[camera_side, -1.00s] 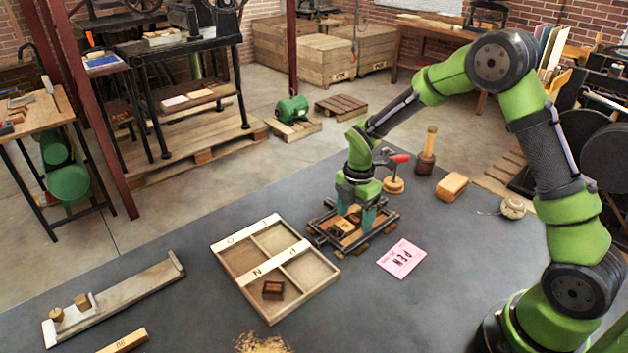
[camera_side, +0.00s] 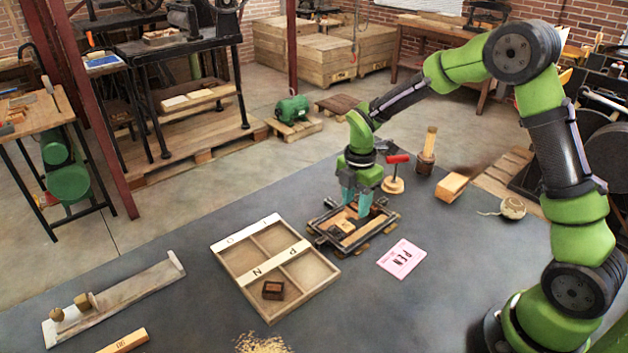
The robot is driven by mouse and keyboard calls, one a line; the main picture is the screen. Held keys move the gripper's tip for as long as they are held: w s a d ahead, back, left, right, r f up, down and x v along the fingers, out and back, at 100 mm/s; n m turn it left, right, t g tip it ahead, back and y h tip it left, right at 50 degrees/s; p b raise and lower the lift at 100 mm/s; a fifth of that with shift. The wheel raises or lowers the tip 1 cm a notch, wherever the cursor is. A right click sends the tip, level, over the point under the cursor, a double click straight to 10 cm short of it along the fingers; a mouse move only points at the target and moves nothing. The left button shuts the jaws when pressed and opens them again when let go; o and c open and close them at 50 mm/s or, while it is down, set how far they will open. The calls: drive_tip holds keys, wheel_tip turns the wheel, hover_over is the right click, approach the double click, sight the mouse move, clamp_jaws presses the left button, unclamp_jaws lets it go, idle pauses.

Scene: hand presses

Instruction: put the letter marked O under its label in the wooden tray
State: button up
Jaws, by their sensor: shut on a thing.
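The wooden tray (camera_side: 222,263) has compartments with white label strips. O is on the upper strip at its left end, and N and P are on the lower strip. A dark brown letter block (camera_side: 273,290) lies in the compartment below N; the compartments below O and P look empty. My gripper (camera_side: 357,207) is just above the small dark frame (camera_side: 325,238) right of the tray. Its teal fingers are shut on a small brown letter block (camera_side: 365,204), mostly hidden by the fingers. I cannot read its mark. Light wooden pieces (camera_side: 345,226) lie in the frame below.
A pink card reading PEN (camera_side: 401,259) lies right of the frame. A red-handled stamp (camera_side: 393,177), a mallet-like tool (camera_side: 426,155) and a wooden block (camera_side: 452,187) stand behind. A long wooden holder (camera_side: 125,295) lies at left. The table between holder and tray is clear.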

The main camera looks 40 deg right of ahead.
sight(355, 206)
wheel_tip(355, 206, up, 5)
drive_tip(key=shift+n, duration=0.6)
drive_tip(key=s+a+f, duration=0.1)
drive_tip(key=s+a, duration=0.1)
drive_tip(key=a, duration=0.4)
drive_tip(key=s+a, duration=0.2)
drive_tip(key=a, duration=0.4)
drive_tip(key=s+a+f, duration=0.1)
drive_tip(key=s+a, duration=0.2)
drive_tip(key=a, duration=0.4)
drive_tip(key=shift+f, duration=0.3)
drive_tip(key=shift+s+f+m, duration=0.15)
drive_tip(key=shift+m, duration=0.15)
drive_tip(key=shift+w+a+f+m, duration=0.1)
drive_tip(key=shift+w+a+m, duration=0.15)
drive_tip(key=shift+w, duration=0.25)
drive_tip(key=w+a, duration=0.2)
drive_tip(key=w, duration=0.2)
drive_tip(key=w+a+f, duration=0.1)
drive_tip(key=w+a, duration=0.1)
drive_tip(key=w, duration=0.3)
drive_tip(key=w+a, duration=0.2)
drive_tip(key=w, duration=0.2)
drive_tip(key=shift+w+a+f, duration=0.2)
drive_tip(key=shift+w+a, duration=0.05)
drive_tip(key=shift+w, duration=0.05)
drive_tip(key=shift+f, duration=1.75)
